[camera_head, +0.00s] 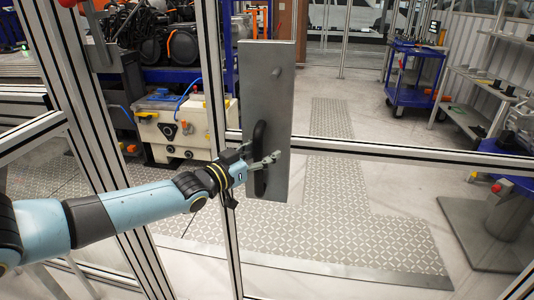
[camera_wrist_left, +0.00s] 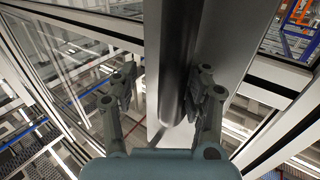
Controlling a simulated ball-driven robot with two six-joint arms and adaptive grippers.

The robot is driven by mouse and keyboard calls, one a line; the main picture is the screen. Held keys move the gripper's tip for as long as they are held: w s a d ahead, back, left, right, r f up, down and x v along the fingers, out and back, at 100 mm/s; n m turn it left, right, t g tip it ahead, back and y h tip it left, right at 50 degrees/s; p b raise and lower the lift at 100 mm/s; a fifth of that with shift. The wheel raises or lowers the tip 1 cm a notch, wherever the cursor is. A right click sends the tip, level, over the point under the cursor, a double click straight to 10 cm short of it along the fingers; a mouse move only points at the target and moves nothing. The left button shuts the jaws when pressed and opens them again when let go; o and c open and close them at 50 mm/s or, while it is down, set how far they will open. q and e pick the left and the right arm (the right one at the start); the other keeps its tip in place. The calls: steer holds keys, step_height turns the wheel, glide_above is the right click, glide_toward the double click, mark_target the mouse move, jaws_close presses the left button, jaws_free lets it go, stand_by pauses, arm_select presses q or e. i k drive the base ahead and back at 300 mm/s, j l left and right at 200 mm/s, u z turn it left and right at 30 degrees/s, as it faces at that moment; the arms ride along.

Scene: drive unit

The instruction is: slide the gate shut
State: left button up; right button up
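The gate shows in the head view as a metal-framed panel, with a flat grey plate (camera_head: 266,85) mounted at an upright post (camera_head: 213,75). A dark upright bar handle (camera_head: 259,181) is on the plate. My left gripper (camera_head: 262,157) is at the handle, with its fingers spread to either side of it. In the left wrist view the dark handle (camera_wrist_left: 178,65) runs between the two fingers of the gripper (camera_wrist_left: 165,92). The fingers stand apart, with a visible gap on the left side. My right gripper is not in view. I cannot tell how far the gate stands open.
A horizontal frame rail (camera_head: 400,154) runs right from the plate. Behind the frame are a cream machine (camera_head: 180,130), a blue cart (camera_head: 414,78) and shelves (camera_head: 490,80). A patterned floor strip (camera_head: 330,235) lies beyond. A post with a red knob (camera_head: 505,205) stands at the right.

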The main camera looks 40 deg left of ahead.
mark_target(267, 68)
steer(key=i+l+u, duration=0.15)
steer(key=u, duration=0.2)
steer(key=i+l+u, duration=0.1)
steer(key=l+u, duration=0.25)
